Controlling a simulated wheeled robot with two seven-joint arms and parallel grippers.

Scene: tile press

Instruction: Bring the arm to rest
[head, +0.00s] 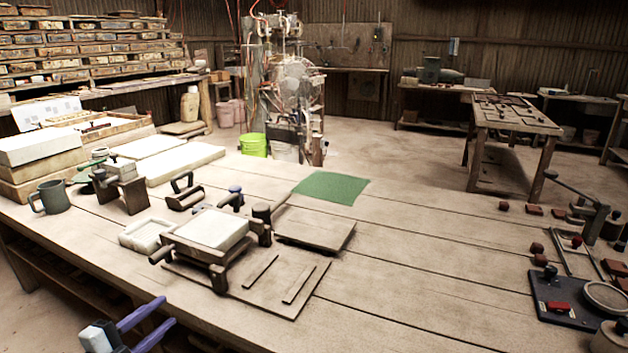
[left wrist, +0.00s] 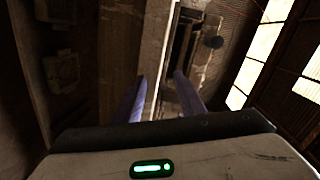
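My left gripper (head: 146,322) is at the bottom left of the head view, in front of the table's near edge and apart from the things on it. Its two purple fingers are spread with nothing between them. In the left wrist view the fingers (left wrist: 156,95) also stand apart and empty. My right gripper is in neither view. The tile press (head: 212,230), with a pale block on top, stands on a wooden board on the table (head: 420,275).
A green mat (head: 330,187) lies behind the press. A grey-green mug (head: 50,197) stands at the table's left. A blue plate (head: 567,298) with a round dish lies at the right. The table's middle right is clear.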

